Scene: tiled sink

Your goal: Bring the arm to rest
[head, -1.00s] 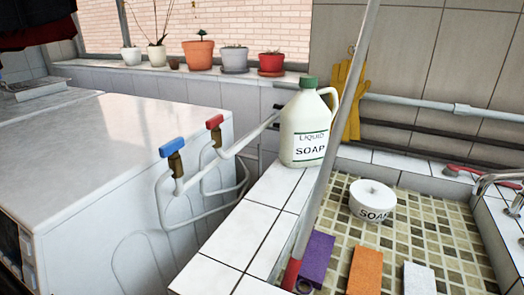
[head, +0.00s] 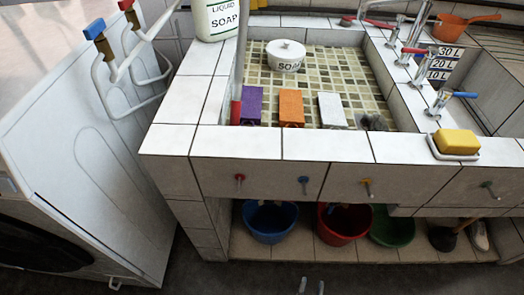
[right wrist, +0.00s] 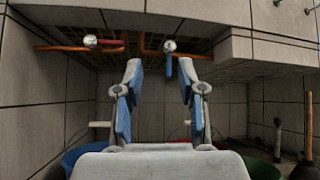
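My right gripper (head: 312,286) shows only as two small fingertips at the bottom edge of the head view, in front of the sink's lower shelf. In the right wrist view my right gripper (right wrist: 160,75) is open. Its two blue-padded fingers stand apart with nothing between them, under the sink's overhang. My left gripper and left arm are not in view.
The tiled sink front (head: 290,178) has several coloured knobs. Blue (head: 270,222), red (head: 343,224) and green (head: 391,228) basins sit below. A yellow soap bar (head: 457,141) lies on the ledge. A white machine (head: 75,180) stands left. Dark floor in front looks clear.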

